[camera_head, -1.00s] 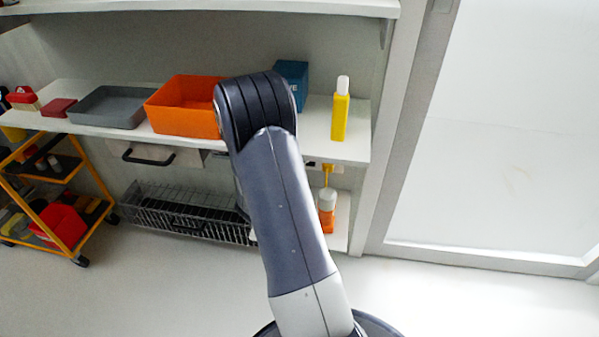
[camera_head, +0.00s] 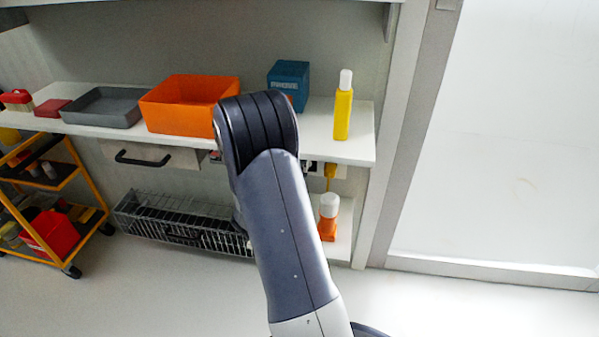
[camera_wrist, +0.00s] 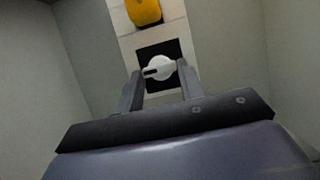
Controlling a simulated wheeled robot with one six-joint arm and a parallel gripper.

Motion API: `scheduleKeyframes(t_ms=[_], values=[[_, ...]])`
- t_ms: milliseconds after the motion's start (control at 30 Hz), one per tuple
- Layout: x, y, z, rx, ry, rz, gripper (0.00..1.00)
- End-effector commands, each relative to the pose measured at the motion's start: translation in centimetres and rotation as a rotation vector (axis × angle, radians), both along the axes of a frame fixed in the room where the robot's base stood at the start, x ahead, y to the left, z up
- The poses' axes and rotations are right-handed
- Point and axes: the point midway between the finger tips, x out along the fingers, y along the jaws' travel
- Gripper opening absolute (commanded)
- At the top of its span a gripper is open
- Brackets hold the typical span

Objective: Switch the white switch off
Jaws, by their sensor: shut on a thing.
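The fingers hide part of the knob's edges and the plate's lower part. In the head view my arm hides the gripper, and I cannot make out the switch there.
A yellow object (camera_wrist: 143,11) sits just above the switch plate. In the head view, a shelf (camera_head: 318,137) holds an orange bin (camera_head: 185,110), grey tray (camera_head: 103,107), blue box (camera_head: 288,84) and yellow bottle (camera_head: 343,110). A wire basket (camera_head: 180,220) is below.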

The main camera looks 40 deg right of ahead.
Motion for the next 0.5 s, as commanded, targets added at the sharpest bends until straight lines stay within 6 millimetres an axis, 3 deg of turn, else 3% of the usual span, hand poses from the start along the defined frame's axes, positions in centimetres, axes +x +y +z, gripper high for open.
scheduleKeyframes(t_ms=[167, 200, 433, 500], values=[[-0.02, 0.05, -0.11, 0.001, 0.004, 0.002, 0.14], [-0.02, 0.05, -0.11, 0.001, 0.004, 0.002, 0.39], [-0.01, 0.03, -0.06, 0.000, 0.002, 0.001, 0.58], [-0.01, 0.02, -0.05, 0.001, 0.001, 0.001, 0.58]])
